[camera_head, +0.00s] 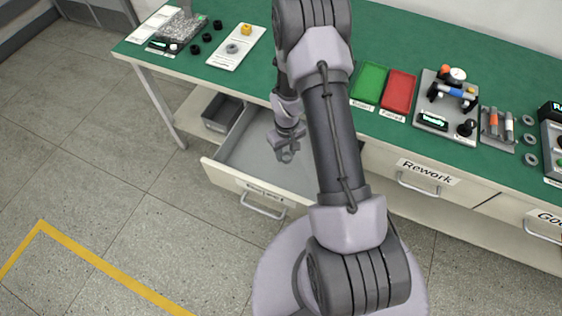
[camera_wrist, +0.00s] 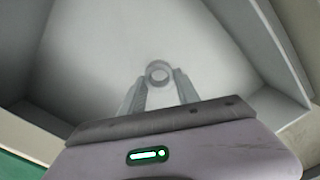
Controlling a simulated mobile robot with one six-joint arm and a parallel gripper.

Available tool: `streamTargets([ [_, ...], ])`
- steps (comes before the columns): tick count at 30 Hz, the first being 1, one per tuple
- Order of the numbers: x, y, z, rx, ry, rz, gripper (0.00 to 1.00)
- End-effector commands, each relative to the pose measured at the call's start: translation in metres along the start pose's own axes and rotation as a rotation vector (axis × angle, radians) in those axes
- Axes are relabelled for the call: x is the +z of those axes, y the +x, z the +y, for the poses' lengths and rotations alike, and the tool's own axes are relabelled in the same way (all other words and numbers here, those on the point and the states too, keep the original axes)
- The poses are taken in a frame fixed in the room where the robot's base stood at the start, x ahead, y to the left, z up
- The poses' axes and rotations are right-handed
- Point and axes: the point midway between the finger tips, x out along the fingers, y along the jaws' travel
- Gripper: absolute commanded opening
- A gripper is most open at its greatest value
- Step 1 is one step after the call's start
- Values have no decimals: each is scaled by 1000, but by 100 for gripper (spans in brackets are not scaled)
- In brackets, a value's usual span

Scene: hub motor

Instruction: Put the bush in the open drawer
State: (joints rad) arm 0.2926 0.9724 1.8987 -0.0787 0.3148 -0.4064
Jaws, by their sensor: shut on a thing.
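The open drawer (camera_head: 238,148) is pulled out from under the left part of the green bench; its grey inside (camera_wrist: 85,60) fills most of the wrist view. My gripper (camera_head: 286,151) is over the drawer, pointing down. It is shut on the bush, a small grey ring (camera_wrist: 159,73) held between the fingertips (camera_wrist: 159,86). The bush also shows small at the fingertips in the head view (camera_head: 287,157). I cannot tell its exact height above the drawer floor. No other thing shows in the visible part of the drawer.
The green bench (camera_head: 330,100) carries a white plate (camera_head: 237,47), a green tray (camera_head: 369,82), a red tray (camera_head: 398,90) and a fixture board (camera_head: 447,106). A grey bin (camera_head: 222,112) stands on the shelf beside the drawer. The Rework drawer (camera_head: 421,181) is shut.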

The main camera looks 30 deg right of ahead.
Motion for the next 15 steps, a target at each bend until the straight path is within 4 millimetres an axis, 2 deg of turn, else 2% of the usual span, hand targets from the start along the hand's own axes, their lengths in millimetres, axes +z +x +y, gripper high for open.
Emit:
streamTargets([
  [8, 0, 48, 0, 0, -1, 0, 0],
  [15, -1, 46, 0, 1, -1, 2, 0],
])
